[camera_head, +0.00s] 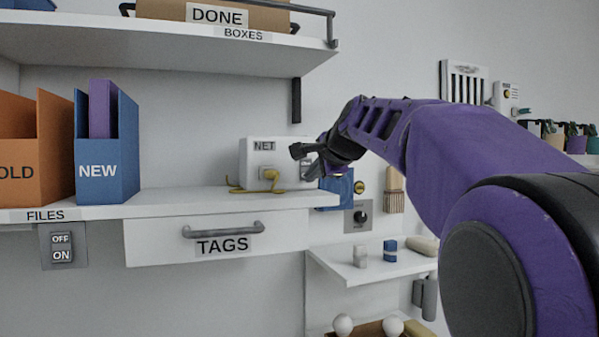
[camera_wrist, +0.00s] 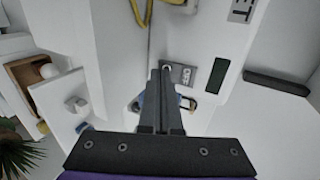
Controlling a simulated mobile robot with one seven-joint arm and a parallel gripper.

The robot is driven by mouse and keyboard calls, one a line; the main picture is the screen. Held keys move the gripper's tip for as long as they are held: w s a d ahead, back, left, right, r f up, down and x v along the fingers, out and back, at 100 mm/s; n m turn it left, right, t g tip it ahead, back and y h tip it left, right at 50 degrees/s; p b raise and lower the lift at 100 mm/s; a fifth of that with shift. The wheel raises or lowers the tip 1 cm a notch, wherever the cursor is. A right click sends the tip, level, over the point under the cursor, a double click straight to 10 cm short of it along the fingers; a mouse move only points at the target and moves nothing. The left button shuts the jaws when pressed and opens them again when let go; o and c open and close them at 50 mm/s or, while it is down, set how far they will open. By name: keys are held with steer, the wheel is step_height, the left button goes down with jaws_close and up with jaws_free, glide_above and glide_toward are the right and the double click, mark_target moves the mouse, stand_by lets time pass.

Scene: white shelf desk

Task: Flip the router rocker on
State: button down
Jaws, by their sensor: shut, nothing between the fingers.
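The router (camera_head: 258,158) is a white box labelled NET on the right part of the white shelf, with a yellow plug and cable at its front. In the wrist view its front face (camera_wrist: 207,42) shows the NET label sideways. A small grey plate (camera_wrist: 181,74), seemingly the rocker's, is on that face beside a dark green rectangle (camera_wrist: 217,77). The rocker's position cannot be told. My gripper (camera_head: 297,151) is at the right of the router's front, fingers shut and empty. In the wrist view the fingertips (camera_wrist: 167,72) overlap the plate's left edge; contact cannot be told.
An OFF/ON switch (camera_head: 62,246) hangs under the shelf at left. Blue NEW (camera_head: 99,171) and orange OLD (camera_head: 17,172) file holders stand left. The TAGS drawer (camera_head: 218,247) is below, the BOXES shelf (camera_head: 160,43) above. The shelf between files and router is clear.

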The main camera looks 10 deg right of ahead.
stand_by(0.4)
steer(key=shift+w+a+f+t+b, duration=0.1)
steer(key=shift+w+f+t+b, duration=0.3)
steer(key=shift+b, duration=0.65)
steer(key=shift+s+r+p, duration=0.15)
steer(key=shift+r+p, duration=0.2)
steer(key=shift+p, duration=0.05)
steer(key=shift+r, duration=0.1)
steer(key=shift+s+r+p, duration=0.1)
steer(key=shift+r+p, duration=0.6)
steer(key=shift+r, duration=0.25)
steer(key=shift+f, duration=0.15)
steer(key=shift+f, duration=0.1)
